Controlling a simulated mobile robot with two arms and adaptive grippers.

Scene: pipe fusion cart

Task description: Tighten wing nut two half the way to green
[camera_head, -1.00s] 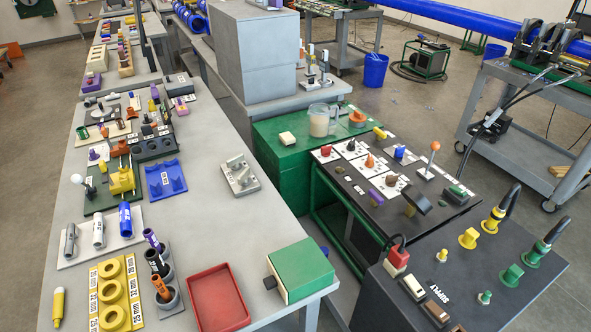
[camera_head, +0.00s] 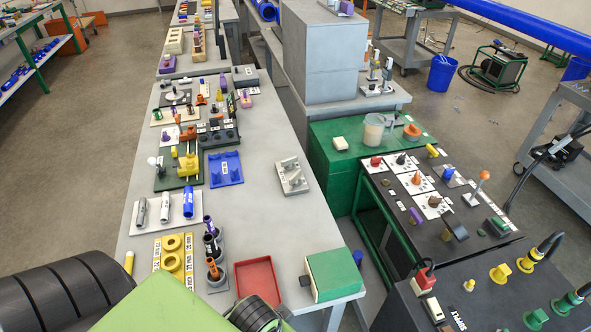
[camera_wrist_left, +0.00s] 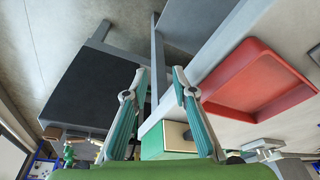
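I cannot tell which part is wing nut two. Small knobs stand on white cards on the black panel in the head view: a red knob (camera_head: 376,161), an orange knob (camera_head: 417,178) and a dark brown knob (camera_head: 434,201). A grey metal fixture (camera_head: 292,177) lies on the bench, its details too small to read. My left gripper (camera_wrist_left: 159,72) shows in the left wrist view, its two fingers apart with nothing between them, near the bench edge and the red tray (camera_wrist_left: 255,82). My right gripper is in neither view.
The grey bench (camera_head: 270,220) has bare space around the fixture. A green box (camera_head: 333,275) and the red tray (camera_head: 257,281) sit at its near end. A dark supply console (camera_head: 400,310) stands at right. My green and black arm parts cover the lower left.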

